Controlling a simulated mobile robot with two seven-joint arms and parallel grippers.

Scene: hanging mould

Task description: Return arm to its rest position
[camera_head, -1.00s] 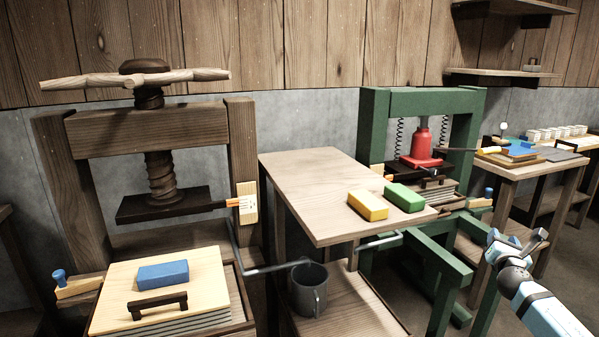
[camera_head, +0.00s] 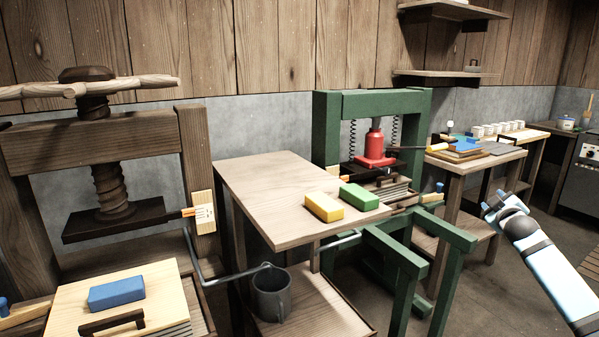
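My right arm comes in from the lower right, and its gripper (camera_head: 503,207) is in the air in front of the side table at the right. It is apart from the table and the green press. I see no object in it, but the fingers are too small and turned to tell whether they are open. My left arm and gripper are not in view.
A wooden screw press (camera_head: 95,140) stands at left, a green press (camera_head: 325,130) with a red jack (camera_head: 375,150) at centre. Between them, a table (camera_head: 262,185) holds yellow (camera_head: 324,207) and green (camera_head: 359,197) blocks. A grey mug (camera_head: 271,295) stands below. Floor is open at right.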

